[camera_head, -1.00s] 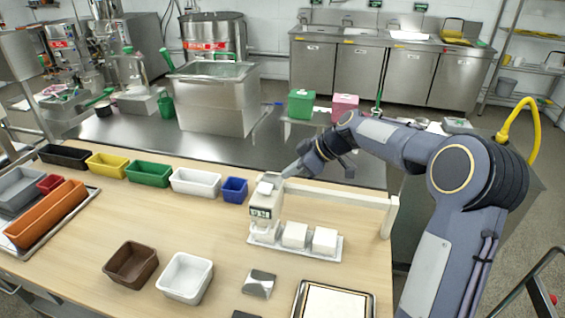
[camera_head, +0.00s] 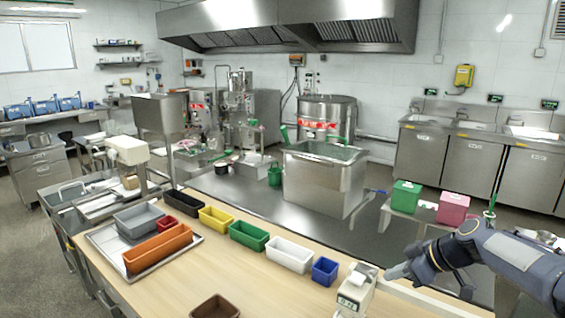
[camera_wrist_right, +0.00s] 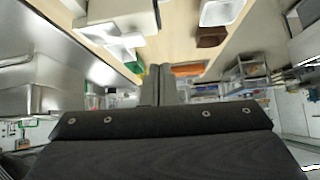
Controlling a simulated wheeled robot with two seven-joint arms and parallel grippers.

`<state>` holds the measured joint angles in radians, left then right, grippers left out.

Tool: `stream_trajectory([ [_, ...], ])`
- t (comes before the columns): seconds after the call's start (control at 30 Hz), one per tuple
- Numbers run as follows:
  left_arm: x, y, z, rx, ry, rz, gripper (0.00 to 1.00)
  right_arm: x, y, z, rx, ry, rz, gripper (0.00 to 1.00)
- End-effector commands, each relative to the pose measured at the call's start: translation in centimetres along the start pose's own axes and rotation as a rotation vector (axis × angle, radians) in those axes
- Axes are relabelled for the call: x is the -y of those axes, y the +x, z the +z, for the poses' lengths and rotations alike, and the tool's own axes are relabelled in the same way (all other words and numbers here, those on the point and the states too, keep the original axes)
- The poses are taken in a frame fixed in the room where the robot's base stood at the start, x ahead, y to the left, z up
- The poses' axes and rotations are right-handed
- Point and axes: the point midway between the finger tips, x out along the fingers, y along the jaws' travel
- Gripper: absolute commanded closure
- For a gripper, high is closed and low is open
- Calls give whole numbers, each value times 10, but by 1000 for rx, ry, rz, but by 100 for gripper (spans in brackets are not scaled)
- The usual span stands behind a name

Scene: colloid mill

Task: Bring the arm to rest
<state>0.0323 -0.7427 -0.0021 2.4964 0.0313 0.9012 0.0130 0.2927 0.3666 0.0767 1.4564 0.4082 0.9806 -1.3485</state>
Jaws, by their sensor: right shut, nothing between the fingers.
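My right arm (camera_head: 510,258) comes in from the right edge of the head view. Its gripper (camera_head: 394,273) points left, above the bench and beside the small white device with a display (camera_head: 355,291). In the right wrist view the two dark fingers (camera_wrist_right: 157,86) lie together with nothing between them. The gripper appears clear of the bench top. My left gripper shows in neither view.
The wooden bench (camera_head: 200,265) holds a row of bins, including a blue bin (camera_head: 325,271) and a white bin (camera_head: 289,255). A steel tank (camera_head: 325,178) stands behind. A green box (camera_head: 406,196) and a pink box (camera_head: 453,208) stand near the arm.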

Motion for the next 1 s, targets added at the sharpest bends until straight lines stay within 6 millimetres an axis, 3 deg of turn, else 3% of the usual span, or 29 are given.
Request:
stream_trajectory([
  [0.27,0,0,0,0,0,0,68,52,-35,4,44,145,32,100],
  [0.43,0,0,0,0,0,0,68,106,-62,19,79,301,73,100],
  [0.6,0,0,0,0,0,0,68,185,-88,59,101,542,150,100],
  [0.7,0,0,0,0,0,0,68,226,-92,89,99,690,195,100],
  [0.83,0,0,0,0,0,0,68,263,-88,122,85,835,238,100],
  [1.0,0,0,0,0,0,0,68,283,-82,143,74,928,263,100],
])
